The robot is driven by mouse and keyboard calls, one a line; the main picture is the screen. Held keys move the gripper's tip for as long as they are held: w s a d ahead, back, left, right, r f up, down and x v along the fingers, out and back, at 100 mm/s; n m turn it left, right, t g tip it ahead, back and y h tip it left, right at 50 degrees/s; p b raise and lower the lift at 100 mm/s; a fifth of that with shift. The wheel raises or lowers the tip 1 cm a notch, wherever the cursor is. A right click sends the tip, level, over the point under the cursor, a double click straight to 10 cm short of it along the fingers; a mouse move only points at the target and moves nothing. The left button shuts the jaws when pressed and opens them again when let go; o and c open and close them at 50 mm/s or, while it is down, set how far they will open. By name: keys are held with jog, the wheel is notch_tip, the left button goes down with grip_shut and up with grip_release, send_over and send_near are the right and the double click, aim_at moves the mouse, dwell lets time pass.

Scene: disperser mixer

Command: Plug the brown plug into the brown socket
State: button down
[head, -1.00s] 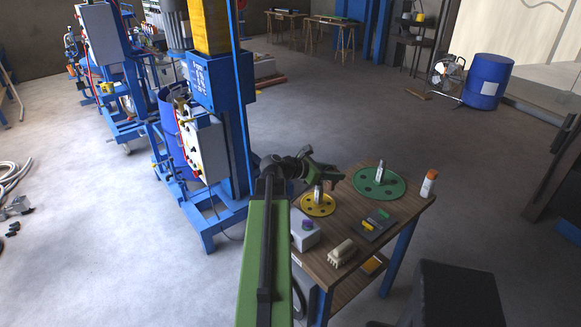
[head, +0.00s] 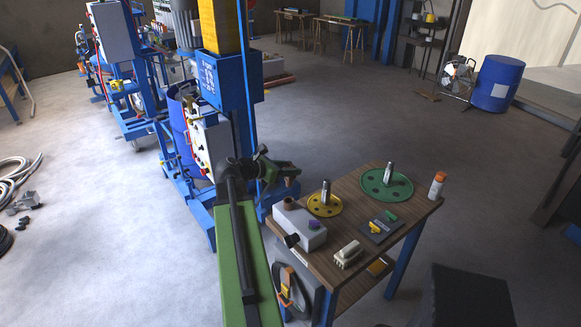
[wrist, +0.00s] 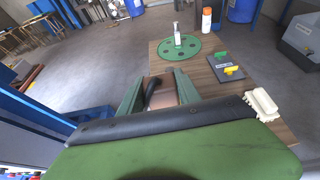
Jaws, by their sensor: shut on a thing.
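My gripper (head: 289,172) is at the table's far left corner in the head view, above and behind a grey box (head: 308,232). It is shut on a small dark brown piece (head: 291,182), which looks like the brown plug. In the wrist view a dark curved piece (wrist: 152,90) shows between the two fingers (wrist: 160,95), with a brown surface behind it. A brown round fitting (head: 288,203), apparently the brown socket, stands on top of the grey box, below the gripper and apart from it. The held piece's lower end is too small to make out.
The wooden table (head: 330,268) also bears a purple fitting (head: 314,225) on the box, a yellow disc (head: 324,206), a green disc (head: 387,186), a dark switch plate (head: 384,227), a pale connector (head: 348,254) and a white bottle (head: 437,186). A blue machine (head: 228,82) stands left.

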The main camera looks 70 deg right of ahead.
aim_at(289, 181)
jog(key=shift+f, duration=0.1)
notch_tip(289, 181, down, 6)
jog(key=b, duration=0.5)
jog(key=shift+r+b, duration=0.2)
jog(key=shift+b, duration=0.2)
jog(key=shift+f+b, duration=2.1)
jog(key=shift+b, duration=0.05)
dwell(0.4)
jog(key=c, duration=0.8)
grip_release()
jog(key=shift+w, duration=0.1)
jog(key=shift+o, duration=0.2)
jog(key=p+v, duration=0.6)
jog(key=v, duration=1.1)
jog(key=shift+a+r+p, duration=0.15)
jog(key=shift+a+p, duration=0.05)
jog(key=shift+p, duration=0.2)
